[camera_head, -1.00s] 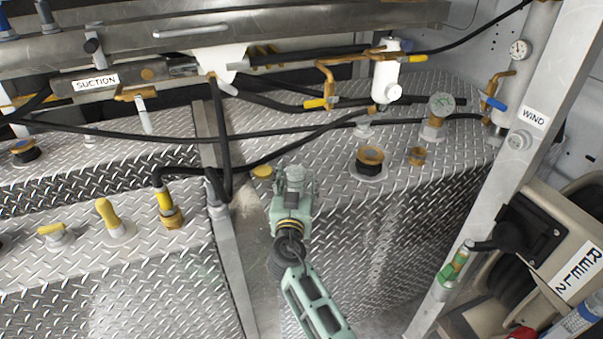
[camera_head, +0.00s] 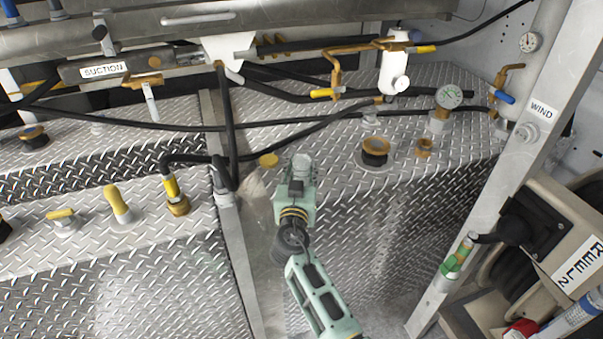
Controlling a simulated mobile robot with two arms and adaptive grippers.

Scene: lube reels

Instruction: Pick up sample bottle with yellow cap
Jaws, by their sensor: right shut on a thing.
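The sample bottle (camera_head: 257,188) is clear and stands out mainly by its round yellow cap (camera_head: 269,160). It is in the gap between the two tread-plate boxes, near the middle of the view. My right gripper (camera_head: 301,168), pale green with grey fingers, comes up from below and is just right of the bottle. It is shut on the bottle; the finger contact is largely hidden by the gripper itself. My left gripper is not in view.
Black hoses (camera_head: 228,135) cross above and left of the bottle. A metal post (camera_head: 229,225) stands close on its left. Brass fittings (camera_head: 375,149) sit on the right box. A slanted frame post (camera_head: 497,195) and reel housing (camera_head: 562,225) stand at right.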

